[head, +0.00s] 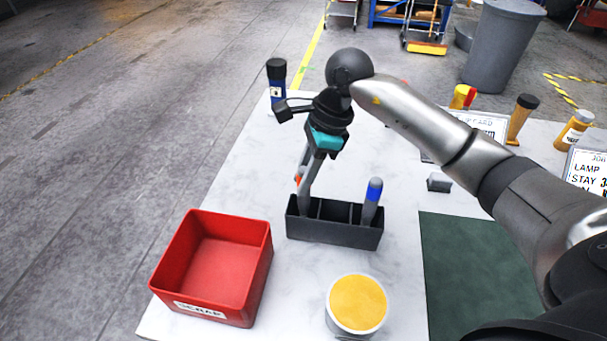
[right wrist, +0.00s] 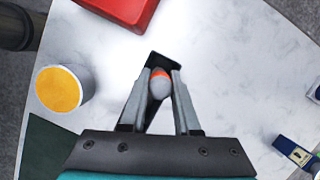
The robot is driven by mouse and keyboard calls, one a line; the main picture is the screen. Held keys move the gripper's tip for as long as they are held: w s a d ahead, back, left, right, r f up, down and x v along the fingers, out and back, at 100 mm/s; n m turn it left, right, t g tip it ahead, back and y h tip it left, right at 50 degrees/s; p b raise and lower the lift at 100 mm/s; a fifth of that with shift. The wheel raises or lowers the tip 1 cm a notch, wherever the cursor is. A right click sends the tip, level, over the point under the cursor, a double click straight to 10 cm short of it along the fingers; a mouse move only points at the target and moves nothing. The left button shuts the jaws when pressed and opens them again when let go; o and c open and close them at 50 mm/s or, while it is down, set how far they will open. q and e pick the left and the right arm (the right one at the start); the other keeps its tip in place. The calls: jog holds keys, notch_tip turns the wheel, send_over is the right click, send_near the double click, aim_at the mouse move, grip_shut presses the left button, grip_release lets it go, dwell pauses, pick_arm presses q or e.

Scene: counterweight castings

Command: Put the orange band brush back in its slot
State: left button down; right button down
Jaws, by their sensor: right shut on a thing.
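The orange band brush (right wrist: 160,86) is between my right gripper's fingers, its pale rounded end and orange band showing in the right wrist view. In the head view only a bit of its orange band (head: 297,179) shows beside the fingers. My right gripper (head: 304,198) is shut on it, pointing down at the left compartment of the black slotted holder (head: 335,234). The fingers hide the brush's lower part, so I cannot tell how deep it sits. A blue band brush (head: 372,198) stands tilted in the right compartment. My left gripper is not in view.
A red scrap bin (head: 212,262) stands left of the holder, and a tub with yellow contents (head: 357,303) in front. A green mat (head: 462,265) lies right. A dark blue-labelled bottle (head: 277,82) stands behind. Small grey block (head: 439,182) lies right of the holder.

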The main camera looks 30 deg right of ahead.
jog(key=shift+f, duration=0.2)
jog(key=c, duration=0.6)
grip_release()
jog(key=shift+o, duration=0.2)
jog(key=shift+r, duration=0.1)
jog(key=v, duration=1.5)
jog(key=shift+d+p, duration=0.15)
jog(key=shift+p, duration=0.25)
jog(key=shift+s, duration=0.1)
